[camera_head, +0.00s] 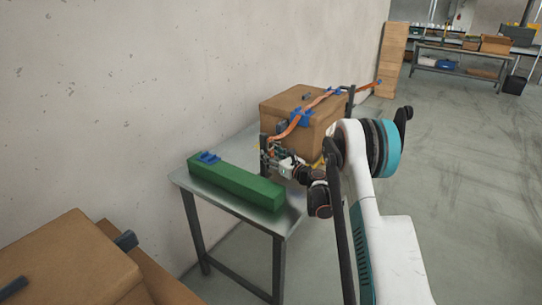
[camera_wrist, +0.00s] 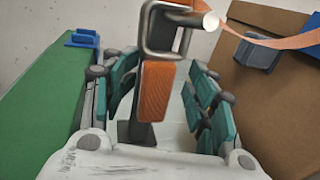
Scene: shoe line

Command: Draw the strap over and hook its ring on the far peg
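An orange strap (camera_head: 315,107) runs across the top of the cardboard box (camera_head: 332,120) and down its left side. In the wrist view, the strap (camera_wrist: 275,42) reaches a metal ring (camera_wrist: 150,30) from the right. The ring appears to hang around a peg (camera_wrist: 208,20) with a round pale end, on a grey post (camera_wrist: 135,128). An orange tab (camera_wrist: 155,90) hangs below the ring. My gripper (camera_wrist: 163,85) has its teal-padded fingers apart on either side of the tab, with gaps visible. In the head view, my gripper (camera_head: 273,160) is beside the box's left side.
A green block (camera_head: 235,182) with a blue clip (camera_head: 207,157) lies on the metal table (camera_head: 185,180), left of my gripper. Another dark post (camera_head: 350,100) stands at the box's right. More cardboard (camera_head: 65,265) is at lower left. The wall is close behind the table.

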